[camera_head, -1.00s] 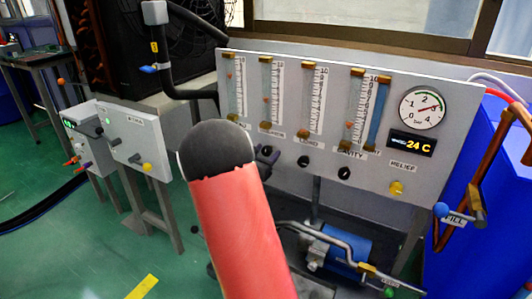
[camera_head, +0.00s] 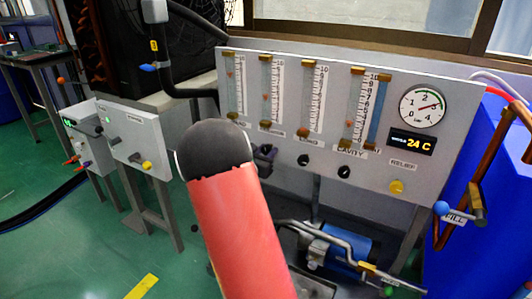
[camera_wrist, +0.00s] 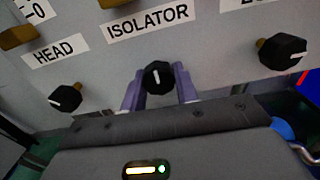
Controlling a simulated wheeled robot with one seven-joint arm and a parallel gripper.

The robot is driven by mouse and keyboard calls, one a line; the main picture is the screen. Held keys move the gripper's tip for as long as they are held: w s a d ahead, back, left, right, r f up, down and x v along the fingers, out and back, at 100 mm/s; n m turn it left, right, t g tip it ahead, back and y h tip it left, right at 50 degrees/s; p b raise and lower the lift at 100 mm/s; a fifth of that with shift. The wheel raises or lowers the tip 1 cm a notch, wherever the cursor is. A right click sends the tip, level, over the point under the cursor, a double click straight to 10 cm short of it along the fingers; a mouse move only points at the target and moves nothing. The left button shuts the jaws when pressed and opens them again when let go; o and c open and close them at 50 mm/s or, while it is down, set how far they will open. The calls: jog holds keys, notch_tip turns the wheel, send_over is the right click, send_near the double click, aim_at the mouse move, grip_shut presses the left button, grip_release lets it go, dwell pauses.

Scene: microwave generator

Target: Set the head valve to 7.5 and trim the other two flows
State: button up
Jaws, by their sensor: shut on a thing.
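In the wrist view the two purple fingers of my gripper (camera_wrist: 159,90) are closed on the sides of the black isolator knob (camera_wrist: 158,77), under the ISOLATOR label. Its white line is nearly upright. The black head knob (camera_wrist: 65,97) is free to the left, and another knob (camera_wrist: 282,51) is free to the right. In the head view my gripper (camera_head: 265,155) is at the panel, partly behind my red and black arm. The head flow tube (camera_head: 231,85) is leftmost, its float high. The isolator tube (camera_head: 265,88) has its float near mid-height. Exact readings are too small to tell.
The panel (camera_head: 440,170) also carries a load tube (camera_head: 312,98), a cavity tube (camera_head: 357,108), a round gauge (camera_head: 422,107) and a display (camera_head: 411,143) reading 24 C. A yellow relief knob (camera_head: 397,186) is at lower right. Pipes and a blue pump (camera_head: 345,243) lie below.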

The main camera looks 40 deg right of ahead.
jog(key=o, duration=1)
jog(key=v, duration=0.8)
jog(key=shift+b, duration=0.35)
jog(key=shift+d, duration=0.1)
